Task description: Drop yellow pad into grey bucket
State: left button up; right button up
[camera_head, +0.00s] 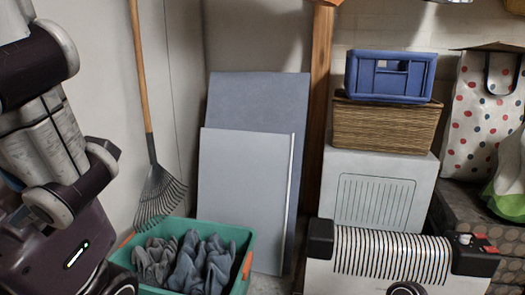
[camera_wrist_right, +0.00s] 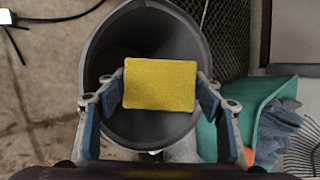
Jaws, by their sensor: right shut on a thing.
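The yellow pad (camera_wrist_right: 159,86) is a flat rectangle held between the two fingers of my right gripper (camera_wrist_right: 160,92) in the right wrist view. My right gripper is shut on it. The grey bucket (camera_wrist_right: 102,62) is round and open, and lies beneath the pad in that view, with its dark inside showing around the pad. The pad covers part of the bucket's opening; how high it is above the rim is hard to tell. The head view shows neither pad nor bucket. My left gripper is not in view.
A green bin (camera_head: 247,240) with grey gloves (camera_head: 200,262) stands at the wall; in the right wrist view it (camera_wrist_right: 209,137) is close beside the bucket. A rake (camera_head: 158,190) leans behind it. A white machine (camera_head: 380,265) stands right. Concrete floor (camera_wrist_right: 40,95) is mostly clear left of the bucket.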

jog(key=o, duration=1)
jog(key=v, duration=1.2)
jog(key=shift+a, duration=0.15)
